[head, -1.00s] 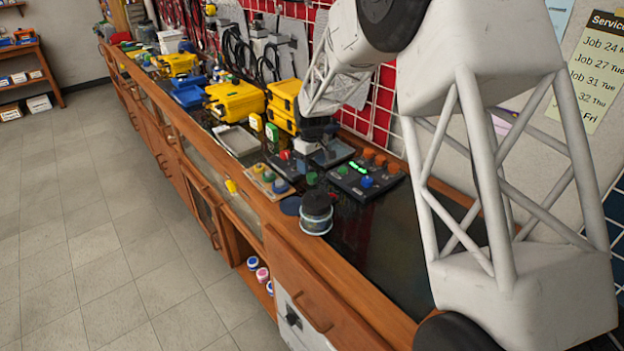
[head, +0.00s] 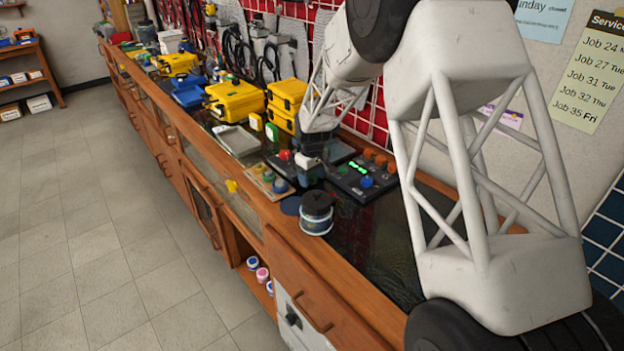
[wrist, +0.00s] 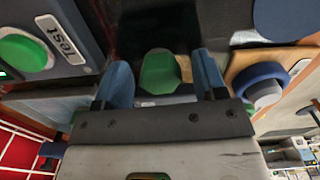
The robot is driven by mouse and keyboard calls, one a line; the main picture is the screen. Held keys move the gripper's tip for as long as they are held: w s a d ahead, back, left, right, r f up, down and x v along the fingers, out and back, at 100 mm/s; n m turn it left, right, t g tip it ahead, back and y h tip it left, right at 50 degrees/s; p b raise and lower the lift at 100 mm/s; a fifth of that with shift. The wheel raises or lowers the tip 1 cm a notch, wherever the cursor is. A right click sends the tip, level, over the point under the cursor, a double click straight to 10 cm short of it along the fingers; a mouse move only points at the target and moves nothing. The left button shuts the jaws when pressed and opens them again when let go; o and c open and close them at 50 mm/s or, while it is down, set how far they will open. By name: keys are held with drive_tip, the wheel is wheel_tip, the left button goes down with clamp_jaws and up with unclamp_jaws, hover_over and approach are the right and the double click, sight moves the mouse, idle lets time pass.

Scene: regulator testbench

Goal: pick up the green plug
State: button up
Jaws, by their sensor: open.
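The green plug (wrist: 160,72) shows in the wrist view between the two blue fingers of my gripper (wrist: 162,62), standing over the dark bench top. The fingers are apart, with a gap visible on each side of the plug. In the head view my gripper (head: 309,174) is low over the bench, between the wooden board and the black control panel. There the plug is hidden behind the gripper or too small to make out.
A wooden board with a blue knob (wrist: 264,84) is close beside the right finger. A panel with a green Test button (wrist: 22,52) is at the left. A dark round spool (head: 317,213) stands nearer the front. Yellow cases (head: 236,101) are farther back.

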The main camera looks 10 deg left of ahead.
drive_tip(key=shift+c, duration=0.3)
drive_tip(key=c, duration=0.9)
drive_tip(key=shift+r, duration=0.15)
drive_tip(key=shift+c, duration=0.2)
drive_tip(key=shift+r, duration=4.9)
wheel_tip(320, 180, up, 10)
hover_over(312, 175)
drive_tip(key=shift+w, duration=0.1)
